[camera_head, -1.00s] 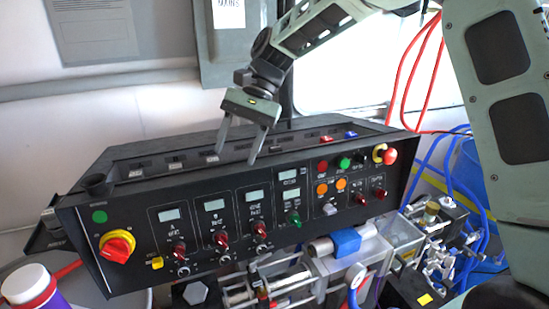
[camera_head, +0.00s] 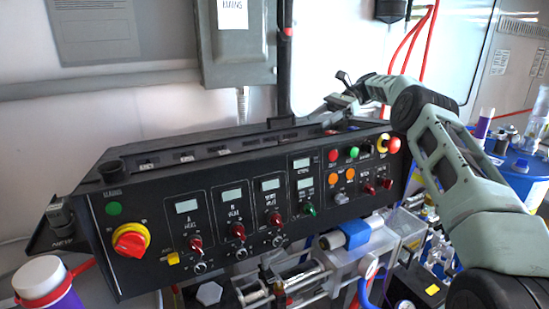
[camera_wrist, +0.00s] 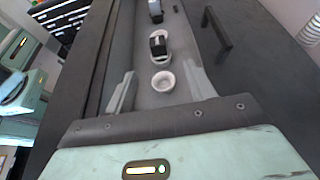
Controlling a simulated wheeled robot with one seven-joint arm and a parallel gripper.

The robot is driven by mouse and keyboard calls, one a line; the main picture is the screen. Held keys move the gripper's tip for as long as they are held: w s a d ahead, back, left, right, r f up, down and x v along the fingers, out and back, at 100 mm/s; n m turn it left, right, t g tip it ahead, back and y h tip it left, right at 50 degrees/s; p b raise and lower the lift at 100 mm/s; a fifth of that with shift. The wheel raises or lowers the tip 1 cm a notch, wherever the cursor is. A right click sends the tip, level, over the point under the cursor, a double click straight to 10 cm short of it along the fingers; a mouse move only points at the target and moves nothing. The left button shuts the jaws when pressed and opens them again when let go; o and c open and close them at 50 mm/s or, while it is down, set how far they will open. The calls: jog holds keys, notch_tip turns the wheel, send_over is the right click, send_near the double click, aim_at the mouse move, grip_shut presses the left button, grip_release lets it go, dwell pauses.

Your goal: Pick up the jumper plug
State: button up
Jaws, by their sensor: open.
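My gripper (camera_head: 342,102) is above the right part of the console's recessed top channel. In the wrist view its two fingers (camera_wrist: 161,88) are spread apart with nothing between them. A pale, empty-looking round socket (camera_wrist: 163,82) lies in the channel between the fingers in that view. Beyond it, a black plug (camera_wrist: 158,45) stands in a pale collar, and another dark plug (camera_wrist: 155,11) is farther along. I cannot tell which of these is the jumper plug. In the head view, my arm and gripper cover part of the channel's right end.
The black console (camera_head: 150,222) has a red-yellow rotary switch (camera_head: 131,241), knobs and small displays on its front. A dark raised bar (camera_wrist: 217,28) stands beside the channel. A grey wall cabinet (camera_head: 235,50) is behind the console. Hoses and pipe fittings fill the lower right.

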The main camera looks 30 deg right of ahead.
aim_at(287, 140)
jog(key=p+x, duration=0.2)
jog(key=x, duration=0.3)
jog(key=p+x, duration=0.1)
jog(key=x, duration=0.5)
jog(key=shift+s+f+p, duration=0.15)
jog(key=shift+f+p, duration=0.1)
jog(key=shift+p, duration=0.1)
jog(key=p+x, duration=0.2)
jog(key=x, duration=0.1)
jog(key=p+x, duration=0.1)
jog(key=shift+s+a+r+p, duration=0.1)
jog(key=shift+a+r+p, duration=0.2)
jog(key=shift+p, duration=0.1)
jog(key=shift+a+f, duration=0.3)
jog(key=c, duration=1.1)
